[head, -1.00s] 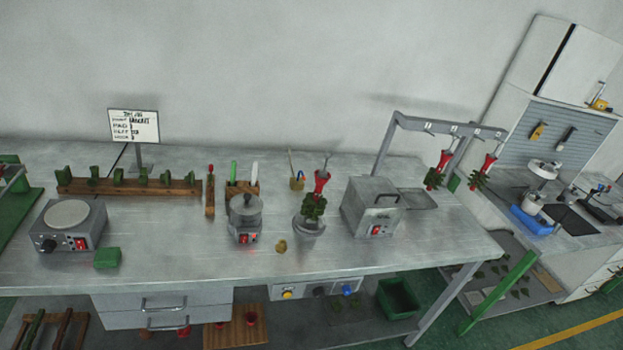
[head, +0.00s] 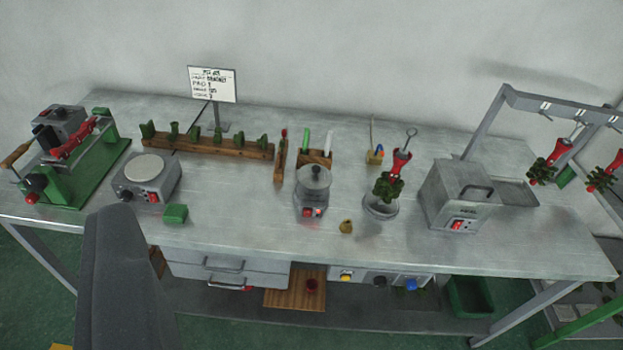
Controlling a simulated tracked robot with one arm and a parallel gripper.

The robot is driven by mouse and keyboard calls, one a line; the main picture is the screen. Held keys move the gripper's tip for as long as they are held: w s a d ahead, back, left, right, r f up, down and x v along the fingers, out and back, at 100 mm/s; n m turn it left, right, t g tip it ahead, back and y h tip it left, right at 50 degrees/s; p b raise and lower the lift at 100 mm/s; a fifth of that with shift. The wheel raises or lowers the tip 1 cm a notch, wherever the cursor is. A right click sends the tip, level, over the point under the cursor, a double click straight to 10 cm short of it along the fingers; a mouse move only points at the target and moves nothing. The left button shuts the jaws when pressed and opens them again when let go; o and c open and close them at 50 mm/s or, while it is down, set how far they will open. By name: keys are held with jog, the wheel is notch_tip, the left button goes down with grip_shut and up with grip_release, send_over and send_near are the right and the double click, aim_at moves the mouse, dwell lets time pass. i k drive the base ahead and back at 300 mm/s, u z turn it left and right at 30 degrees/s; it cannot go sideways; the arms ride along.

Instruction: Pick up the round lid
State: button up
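A grey round lid with a small dark knob (head: 315,174) sits on top of a small metal wax pot (head: 311,204) in the middle of the bench. The pot has red lit switches on its front. My gripper does not show in the head view, so its state and distance from the lid cannot be seen.
A dark grey upright shape (head: 115,280) blocks the lower left.

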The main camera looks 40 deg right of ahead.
aim_at(313, 177)
jog(key=z, duration=0.1)
jog(key=i, duration=1)
jog(key=u, duration=0.1)
